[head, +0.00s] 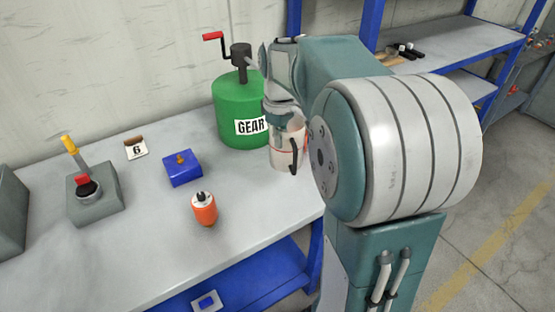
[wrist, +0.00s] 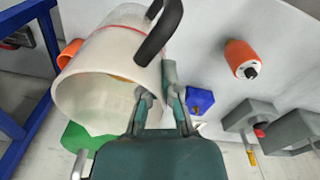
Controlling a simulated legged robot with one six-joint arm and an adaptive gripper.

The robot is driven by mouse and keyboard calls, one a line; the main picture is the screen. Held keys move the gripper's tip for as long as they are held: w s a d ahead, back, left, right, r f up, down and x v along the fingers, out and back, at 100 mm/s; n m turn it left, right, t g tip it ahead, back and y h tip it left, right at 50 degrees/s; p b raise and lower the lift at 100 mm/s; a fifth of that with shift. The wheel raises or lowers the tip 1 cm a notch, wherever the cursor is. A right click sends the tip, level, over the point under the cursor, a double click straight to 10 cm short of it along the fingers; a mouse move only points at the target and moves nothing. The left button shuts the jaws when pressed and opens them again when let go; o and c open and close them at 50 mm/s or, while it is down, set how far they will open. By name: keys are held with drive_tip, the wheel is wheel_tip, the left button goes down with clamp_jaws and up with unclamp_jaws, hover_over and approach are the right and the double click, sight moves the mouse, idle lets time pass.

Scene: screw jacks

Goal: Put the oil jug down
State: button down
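The oil jug (head: 286,156) is a pale translucent jug with a black handle and a thin red line. In the head view it hangs upright below my gripper (head: 283,108), just right of the green drum. In the wrist view the jug (wrist: 105,70) fills the upper left, its open mouth facing the camera. My gripper (wrist: 160,92) is closed on the jug's wall near the rim, beside the handle. I cannot tell whether the jug's base touches the workbench (head: 150,250); my arm hides part of that area.
A green GEAR drum (head: 232,108) with a red crank stands left of the jug. An orange bottle (head: 204,209), a blue box (head: 183,168), a number 6 card (head: 136,149) and a grey switch box (head: 95,200) stand farther left. The bench between bottle and front edge is clear.

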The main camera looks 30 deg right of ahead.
drive_tip(key=w+d+f, duration=0.3)
drive_tip(key=w+f, duration=1)
drive_tip(key=w, duration=0.1)
drive_tip(key=shift+d+m, duration=0.2)
drive_tip(key=shift+m, duration=0.1)
drive_tip(key=shift+w, duration=0.1)
drive_tip(key=c, duration=0.8)
unclamp_jaws()
